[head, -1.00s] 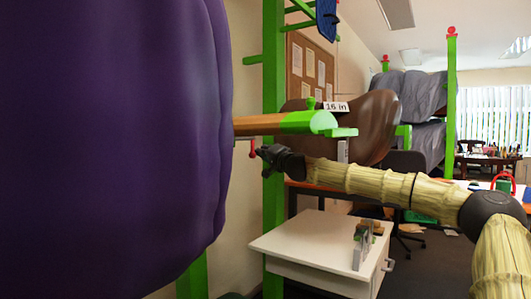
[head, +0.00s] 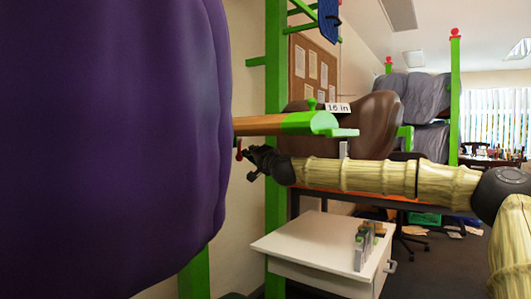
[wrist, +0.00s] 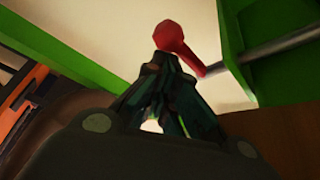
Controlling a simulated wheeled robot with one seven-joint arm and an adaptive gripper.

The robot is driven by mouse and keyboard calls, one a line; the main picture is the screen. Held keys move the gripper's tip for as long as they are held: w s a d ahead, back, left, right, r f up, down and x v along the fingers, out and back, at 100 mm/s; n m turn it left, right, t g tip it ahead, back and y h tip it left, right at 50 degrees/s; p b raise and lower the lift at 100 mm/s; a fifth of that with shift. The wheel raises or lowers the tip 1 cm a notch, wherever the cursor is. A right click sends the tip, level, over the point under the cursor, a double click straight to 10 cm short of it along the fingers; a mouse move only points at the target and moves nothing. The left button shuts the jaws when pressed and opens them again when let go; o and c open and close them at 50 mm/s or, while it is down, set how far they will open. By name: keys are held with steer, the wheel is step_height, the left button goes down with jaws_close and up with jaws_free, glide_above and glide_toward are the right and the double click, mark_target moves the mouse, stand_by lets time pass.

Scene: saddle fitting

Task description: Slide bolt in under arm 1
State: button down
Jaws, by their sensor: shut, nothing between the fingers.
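The arm (head: 268,125), a wooden bar with a green end, sticks out from behind the purple shape. Under it the bolt's small red handle (head: 239,151) shows close to the purple edge. In the wrist view the red handle (wrist: 172,38) stands at my fingertips, and a grey rod (wrist: 275,48) runs right past a green post. My gripper (head: 252,165) is shut and empty, just below and right of the handle. In the wrist view my gripper (wrist: 163,62) has its fingers together against or just short of the handle; contact is unclear. The bolt's far end is hidden.
A large purple padded shape (head: 110,140) fills the left. A green post (head: 275,200) stands behind. A brown saddle (head: 375,120) with a "16 in" tag (head: 338,107) is behind the arm. A white cabinet (head: 310,245) with small items stands below.

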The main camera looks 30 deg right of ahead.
steer(key=shift+s+a+f, duration=0.1)
steer(key=shift+a+f, duration=0.2)
steer(key=shift+a, duration=0.3)
steer(key=shift+d, duration=0.1)
